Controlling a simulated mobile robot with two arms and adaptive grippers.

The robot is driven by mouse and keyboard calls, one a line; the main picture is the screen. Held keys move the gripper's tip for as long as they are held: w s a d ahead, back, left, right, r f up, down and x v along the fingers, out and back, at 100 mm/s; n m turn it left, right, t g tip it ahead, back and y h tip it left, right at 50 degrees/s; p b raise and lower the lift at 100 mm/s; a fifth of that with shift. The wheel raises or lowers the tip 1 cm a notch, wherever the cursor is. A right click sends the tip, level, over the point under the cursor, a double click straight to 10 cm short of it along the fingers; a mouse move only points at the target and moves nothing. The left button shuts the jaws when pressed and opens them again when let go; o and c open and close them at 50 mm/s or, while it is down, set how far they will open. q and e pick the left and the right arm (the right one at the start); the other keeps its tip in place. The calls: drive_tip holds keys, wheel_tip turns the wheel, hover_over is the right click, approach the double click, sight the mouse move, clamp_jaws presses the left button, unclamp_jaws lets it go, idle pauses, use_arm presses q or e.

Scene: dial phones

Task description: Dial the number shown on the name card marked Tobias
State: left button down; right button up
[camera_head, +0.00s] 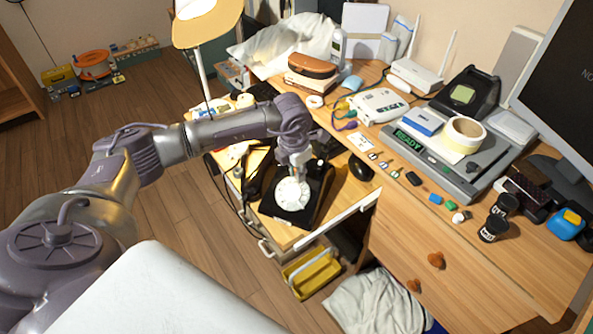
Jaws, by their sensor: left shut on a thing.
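A black rotary phone (317,196) with a round white dial (291,194) sits on the lower wooden surface left of the main desk. My left gripper (297,172) reaches down to the upper edge of the dial and is shut on it; its fingertips are small and partly merge with the dial. The dial's digits are too small to read. A small white card (360,142) lies on the desk, but its writing cannot be read, so I cannot tell whether it is marked Tobias. My right gripper is not in view.
The desk holds a flat grey device with a green READY display (408,142), a tape roll (465,133), a white router (417,75) and several small items along its front edge. A lamp (207,22) stands behind my left arm. A yellow bin (311,273) is below.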

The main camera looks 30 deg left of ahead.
use_arm(q)
drive_tip(key=shift+d, duration=0.1)
drive_tip(key=shift+s+d, duration=0.15)
drive_tip(key=shift+d, duration=0.45)
drive_tip(key=shift+f, duration=0.1)
drive_tip(key=shift+s+d+f, duration=0.15)
drive_tip(key=shift+s+d, duration=0.1)
drive_tip(key=shift+d, duration=0.2)
drive_tip(key=shift+s+d+f, duration=0.2)
drive_tip(key=shift+s+d, duration=0.2)
drive_tip(key=shift+s, duration=0.15)
